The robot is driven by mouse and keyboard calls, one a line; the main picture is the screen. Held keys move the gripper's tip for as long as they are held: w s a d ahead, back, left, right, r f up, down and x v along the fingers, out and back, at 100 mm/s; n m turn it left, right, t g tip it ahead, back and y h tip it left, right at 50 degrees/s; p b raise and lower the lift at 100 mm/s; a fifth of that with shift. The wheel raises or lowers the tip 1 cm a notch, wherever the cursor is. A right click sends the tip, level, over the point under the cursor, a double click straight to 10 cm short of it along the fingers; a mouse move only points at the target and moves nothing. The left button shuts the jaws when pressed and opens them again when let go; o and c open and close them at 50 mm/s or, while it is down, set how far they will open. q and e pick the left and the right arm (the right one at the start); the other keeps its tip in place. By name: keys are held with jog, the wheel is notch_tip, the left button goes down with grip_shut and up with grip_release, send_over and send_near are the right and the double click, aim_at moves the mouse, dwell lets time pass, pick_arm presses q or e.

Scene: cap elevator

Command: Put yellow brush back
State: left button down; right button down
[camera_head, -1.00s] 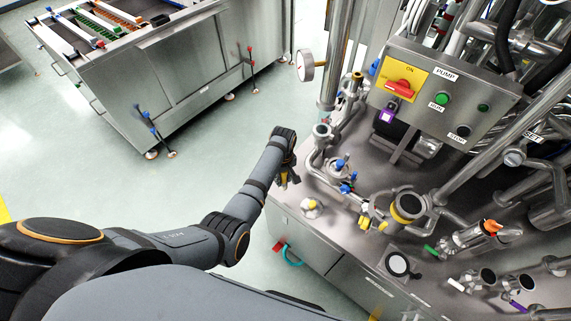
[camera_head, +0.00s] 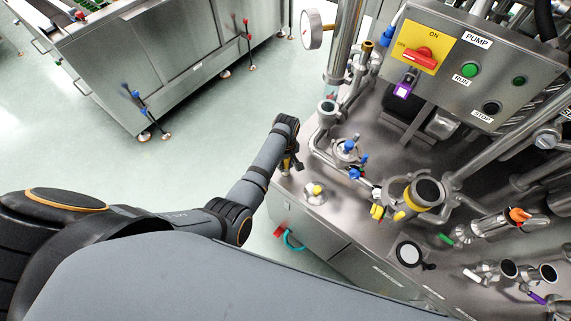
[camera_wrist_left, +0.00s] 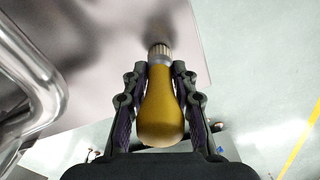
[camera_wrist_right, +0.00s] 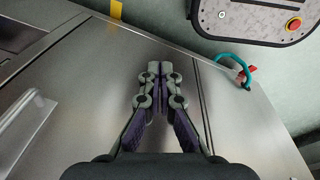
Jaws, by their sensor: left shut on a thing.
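The yellow brush (camera_wrist_left: 162,105) shows in the left wrist view, with a rounded yellow handle and a pale ferrule with short bristles at its far end. My left gripper (camera_wrist_left: 160,75) is shut on the handle, one finger on each side. The bristle end points toward the steel surface; I cannot tell whether it touches. In the head view my left gripper (camera_head: 293,163) is at the left edge of the steel machine top, and the brush is mostly hidden. My right gripper (camera_wrist_right: 160,70) is shut and empty in front of a steel panel, out of the head view.
The machine top (camera_head: 285,190) carries a flange with a yellow knob (camera_head: 317,190), blue-handled valves (camera_head: 349,147) and a yellow-banded pipe (camera_head: 424,192). A pump control box (camera_head: 468,65) stands behind. A teal handle (camera_wrist_right: 232,60) sticks out near the right gripper.

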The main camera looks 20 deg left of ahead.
pick_arm(q)
jog(key=shift+s+d, duration=0.1)
jog(key=c, duration=1.4)
grip_release()
jog(key=shift+f, duration=0.15)
jog(key=o, duration=0.3)
jog(key=shift+o, duration=0.2)
notch_tip(320, 180, up, 8)
jog(key=p, duration=0.7)
jog(key=shift+p, duration=0.4)
notch_tip(320, 180, up, 4)
jog(key=shift+f+b, duration=0.2)
jog(key=shift+b, duration=0.4)
jog(key=shift+r, duration=0.4)
pick_arm(e)
notch_tip(320, 180, up, 6)
jog(key=s, duration=0.2)
jog(key=shift+s+d+r, duration=0.2)
jog(key=shift+d, duration=0.2)
jog(key=shift+a, duration=0.25)
